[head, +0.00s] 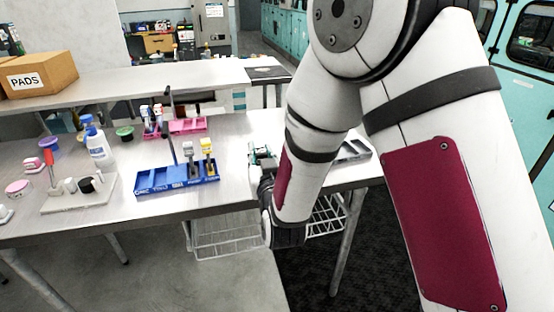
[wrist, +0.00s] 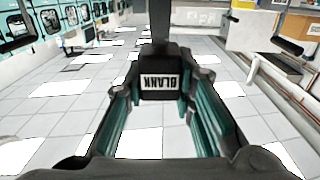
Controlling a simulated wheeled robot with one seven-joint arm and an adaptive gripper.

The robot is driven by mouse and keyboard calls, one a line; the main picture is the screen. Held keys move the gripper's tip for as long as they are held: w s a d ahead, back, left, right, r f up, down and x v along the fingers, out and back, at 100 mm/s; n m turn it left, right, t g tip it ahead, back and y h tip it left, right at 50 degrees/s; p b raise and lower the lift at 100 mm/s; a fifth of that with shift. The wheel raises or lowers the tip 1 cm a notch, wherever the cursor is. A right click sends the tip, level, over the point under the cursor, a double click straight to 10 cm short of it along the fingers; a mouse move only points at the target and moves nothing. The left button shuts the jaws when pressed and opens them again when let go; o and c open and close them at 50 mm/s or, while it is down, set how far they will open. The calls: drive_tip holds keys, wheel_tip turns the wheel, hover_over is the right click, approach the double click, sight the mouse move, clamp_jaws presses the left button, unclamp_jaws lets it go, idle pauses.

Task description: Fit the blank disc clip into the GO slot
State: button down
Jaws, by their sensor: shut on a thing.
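A dark clip with a white label reading BLANK (wrist: 160,82) sits between my gripper's fingertips in the wrist view, its dark stem running up. My gripper (wrist: 168,88) is shut on it, with teal pads on both fingers. In the head view my gripper (head: 262,158) is at the table's front edge, right of the blue rack, partly hidden by my arm; the clip cannot be made out there. The blue rack (head: 160,183) has several compartments; a grey-topped clip (head: 193,167) and a yellow clip (head: 207,148) stand at its right end. I cannot read which slot is GO.
A thin dark post (head: 171,135) rises by the blue rack. Behind is a pink rack (head: 187,125) with clips beside it. Left are a white bottle (head: 100,150) and a pale board (head: 75,200) with small items. A grey tray (head: 354,150) lies right of my arm.

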drive_tip(key=w+a+f, duration=0.1)
drive_tip(key=w+f, duration=0.1)
drive_tip(key=w, duration=0.6)
drive_tip(key=w+a+f, duration=0.1)
drive_tip(key=w+f, duration=0.1)
drive_tip(key=w, duration=0.6)
drive_tip(key=shift+a+f+p, duration=0.3)
drive_tip(key=shift+a, duration=0.05)
drive_tip(key=shift+f, duration=0.15)
drive_tip(key=c, duration=1.3)
unclamp_jaws()
drive_tip(key=shift+c, duration=0.2)
drive_tip(key=v, duration=1.2)
drive_tip(key=shift+s, duration=0.1)
